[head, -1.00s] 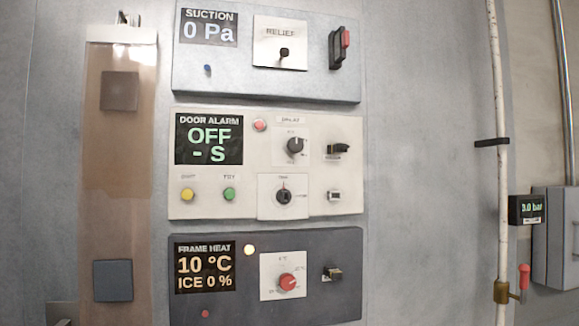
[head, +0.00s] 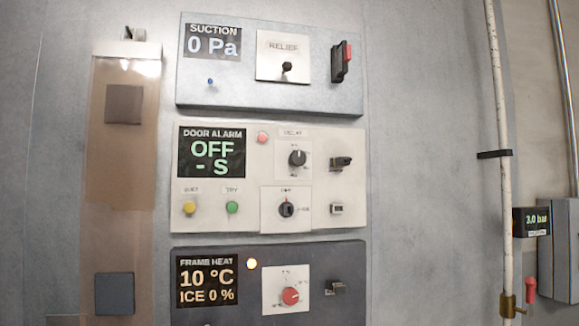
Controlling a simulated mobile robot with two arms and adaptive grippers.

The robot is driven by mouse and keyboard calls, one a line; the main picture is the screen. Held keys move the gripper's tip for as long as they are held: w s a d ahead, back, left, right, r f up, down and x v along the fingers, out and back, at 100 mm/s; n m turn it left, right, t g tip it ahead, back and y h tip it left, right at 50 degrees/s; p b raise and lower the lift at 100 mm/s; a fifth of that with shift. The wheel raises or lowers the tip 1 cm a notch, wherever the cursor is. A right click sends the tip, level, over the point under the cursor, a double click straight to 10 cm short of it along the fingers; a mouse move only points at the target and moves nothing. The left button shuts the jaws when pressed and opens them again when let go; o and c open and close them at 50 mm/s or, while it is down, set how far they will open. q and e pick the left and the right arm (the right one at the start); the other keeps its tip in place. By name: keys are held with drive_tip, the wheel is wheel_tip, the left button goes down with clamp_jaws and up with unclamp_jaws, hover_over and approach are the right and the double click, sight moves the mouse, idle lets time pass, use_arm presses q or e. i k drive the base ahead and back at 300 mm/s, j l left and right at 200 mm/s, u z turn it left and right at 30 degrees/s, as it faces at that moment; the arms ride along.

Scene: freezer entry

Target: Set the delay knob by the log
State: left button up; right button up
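The delay knob (head: 297,158) is a dark round knob on a white plate under a small label that seems to read DELAY. It sits on the white door alarm panel (head: 350,215). The panel's display (head: 212,152) reads DOOR ALARM, OFF, - S. A second dark knob (head: 286,209) is below it, and a dark switch (head: 341,163) is to its right. A yellow button (head: 189,208) and a green button (head: 232,207) are at lower left. A red lamp or button (head: 262,138) is above. No log can be made out. Neither gripper is in view.
Above is the suction panel (head: 230,92), reading 0 Pa, with a red-tipped switch (head: 342,60). Below is the frame heat panel (head: 345,260) with a red knob (head: 291,296). A pale pipe (head: 497,110) and a 3.0 bar gauge (head: 532,221) stand at right.

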sight(298, 158)
drive_tip(key=i+u, duration=0.4)
drive_tip(key=u, duration=1.95)
